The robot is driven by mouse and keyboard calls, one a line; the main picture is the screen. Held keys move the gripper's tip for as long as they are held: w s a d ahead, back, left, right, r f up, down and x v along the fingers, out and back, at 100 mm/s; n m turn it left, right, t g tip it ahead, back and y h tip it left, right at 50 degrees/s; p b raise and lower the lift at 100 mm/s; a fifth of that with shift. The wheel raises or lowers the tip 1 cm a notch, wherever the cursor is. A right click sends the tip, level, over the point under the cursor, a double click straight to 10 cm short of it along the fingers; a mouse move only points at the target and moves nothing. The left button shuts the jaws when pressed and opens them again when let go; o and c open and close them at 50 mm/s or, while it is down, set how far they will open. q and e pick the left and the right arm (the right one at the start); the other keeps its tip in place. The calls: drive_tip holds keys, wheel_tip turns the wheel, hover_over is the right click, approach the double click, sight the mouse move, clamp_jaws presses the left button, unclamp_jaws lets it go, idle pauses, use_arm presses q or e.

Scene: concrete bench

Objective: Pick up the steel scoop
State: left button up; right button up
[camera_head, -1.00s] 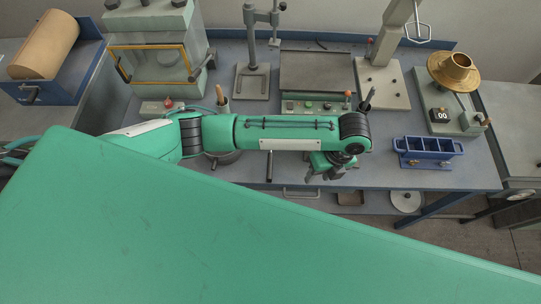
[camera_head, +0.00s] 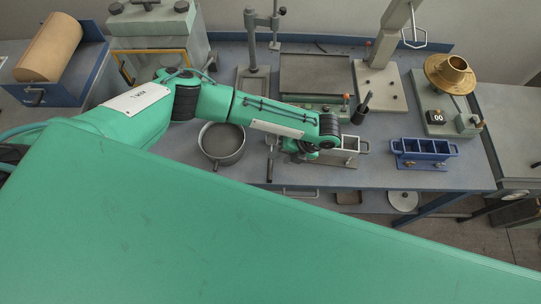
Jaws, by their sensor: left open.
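What looks like the steel scoop (camera_head: 270,167) lies near the bench's front edge, a narrow dark handle pointing toward the front. Its upper part is partly hidden by my left arm, so I cannot make out its bowl. My left gripper (camera_head: 296,157) is open just right of it, pointing down over the bench. The fingers are small and partly hidden under the wrist, and I see nothing held. My right gripper is out of view.
A round steel pan (camera_head: 222,143) stands left of the scoop. A grey steel mould (camera_head: 345,151) is close right of my gripper, with a blue mould (camera_head: 424,150) farther right. A dark holder with a rod (camera_head: 361,112) stands behind. My large green body part covers the foreground.

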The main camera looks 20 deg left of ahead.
sight(272, 164)
use_arm(q)
drive_tip(key=shift+s+a+f+p, duration=0.1)
drive_tip(key=shift+a+f+p, duration=0.15)
drive_tip(key=shift+f+p, duration=0.15)
drive_tip(key=p+x, duration=0.2)
drive_tip(key=x, duration=0.2)
drive_tip(key=shift+s+d, duration=0.1)
drive_tip(key=shift+s, duration=0.1)
drive_tip(key=shift+f, duration=0.3)
clamp_jaws()
